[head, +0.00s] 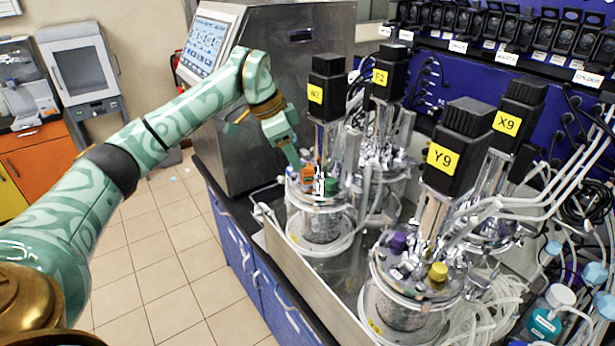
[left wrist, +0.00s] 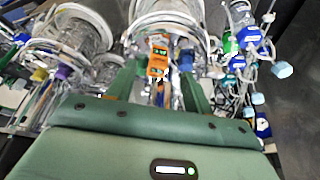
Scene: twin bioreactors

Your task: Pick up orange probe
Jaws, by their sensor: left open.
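The orange probe (head: 307,176) stands on the lid of the far left bioreactor (head: 322,222), the one with the black motor tagged in yellow. A green cap (head: 330,186) is close beside it. My left gripper (head: 288,148) is just above and left of the probe, pointing down at the lid. In the left wrist view the orange probe (left wrist: 158,56) shows between the tips of the two green fingers (left wrist: 161,72). The fingers are apart and the gripper is open; I cannot tell how much gap is left around the probe. My right gripper is not in view.
A nearer bioreactor (head: 405,290) with purple and yellow caps stands front right, under the Y9 motor (head: 458,148). Tubes and bottles crowd the right side. A steel cabinet with a screen (head: 207,42) stands behind my left arm.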

